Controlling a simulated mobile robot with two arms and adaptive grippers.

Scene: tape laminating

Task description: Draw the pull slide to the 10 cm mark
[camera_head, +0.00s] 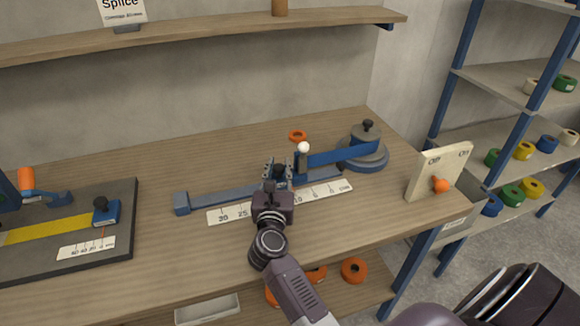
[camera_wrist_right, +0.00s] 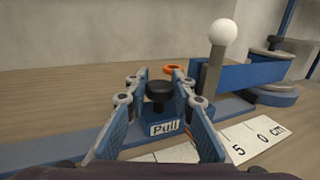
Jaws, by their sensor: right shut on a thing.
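The pull slide is a blue block on a rail (camera_head: 220,197), with a black knob (camera_wrist_right: 160,91) and a "Pull" label (camera_wrist_right: 165,128). My right gripper (camera_head: 277,172) is shut on the pull slide, its fingers on both sides of the knob. A white scale (camera_head: 230,214) in cm lies along the front of the rail, with 0 at the right end. The slide stands left of the 5 mark; my wrist hides part of the scale, so I cannot tell its exact reading. A white-ball lever (camera_head: 303,148) stands just right of the gripper. My left gripper is not in view.
Blue tape (camera_head: 340,155) runs from the lever area to a round holder (camera_head: 368,153) at right. An orange ring (camera_head: 297,135) lies behind. A board with an orange knob (camera_head: 440,185) stands at the right edge. A dark plate (camera_head: 120,235) with yellow tape lies left.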

